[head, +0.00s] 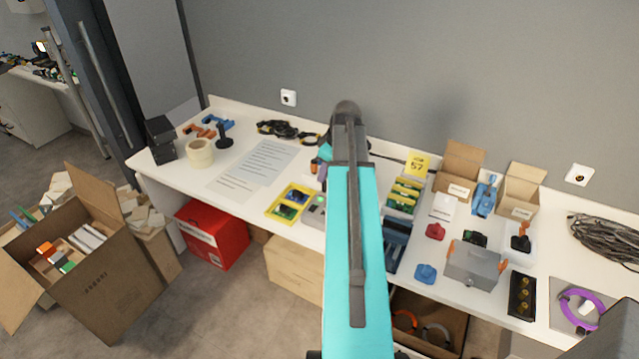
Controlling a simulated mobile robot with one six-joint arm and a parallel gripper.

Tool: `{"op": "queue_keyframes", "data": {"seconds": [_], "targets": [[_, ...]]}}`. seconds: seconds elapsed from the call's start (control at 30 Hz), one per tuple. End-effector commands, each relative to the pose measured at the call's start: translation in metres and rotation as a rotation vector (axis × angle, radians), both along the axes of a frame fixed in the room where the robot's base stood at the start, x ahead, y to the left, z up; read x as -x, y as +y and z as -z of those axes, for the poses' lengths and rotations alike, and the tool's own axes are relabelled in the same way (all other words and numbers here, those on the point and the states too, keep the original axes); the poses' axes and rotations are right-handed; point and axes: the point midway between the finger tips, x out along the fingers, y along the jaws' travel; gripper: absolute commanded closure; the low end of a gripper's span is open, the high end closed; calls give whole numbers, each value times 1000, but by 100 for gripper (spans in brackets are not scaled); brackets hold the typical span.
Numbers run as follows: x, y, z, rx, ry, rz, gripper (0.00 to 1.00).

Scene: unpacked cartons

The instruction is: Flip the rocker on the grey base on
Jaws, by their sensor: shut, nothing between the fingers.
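A small grey base (314,212) with a green spot on top sits on the white table, just left of my turquoise arm. My arm covers its right side. I cannot make out the rocker's position at this size. My arm rises through the middle of the head view and bends down at the back. The fingers of my gripper are hidden behind the arm, so I cannot see where they are relative to the grey base.
A yellow tray (273,206) with green boards lies left of the grey base. Paper sheets (265,160) lie farther left. Right of my arm stand a grey box (474,264), a blue part (426,273) and small cartons (461,165). An open carton (110,271) stands on the floor.

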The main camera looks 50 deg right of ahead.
Motion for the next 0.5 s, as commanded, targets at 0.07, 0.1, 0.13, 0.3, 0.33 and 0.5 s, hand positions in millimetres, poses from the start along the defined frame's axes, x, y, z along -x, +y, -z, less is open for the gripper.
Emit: {"op": "queue_keyframes", "data": {"seconds": [0.07, 0.1, 0.13, 0.3, 0.33, 0.5], "targets": [[1, -2, -6, 2, -1, 1, 100], [1, -3, -9, 1, -1, -1, 100], [2, -3, -10, 1, -1, -1, 100], [3, -4, -16, 0, 0, -1, 100], [3, -4, -16, 0, 0, -1, 100], [3, -4, -17, 0, 0, -1, 100]]}}
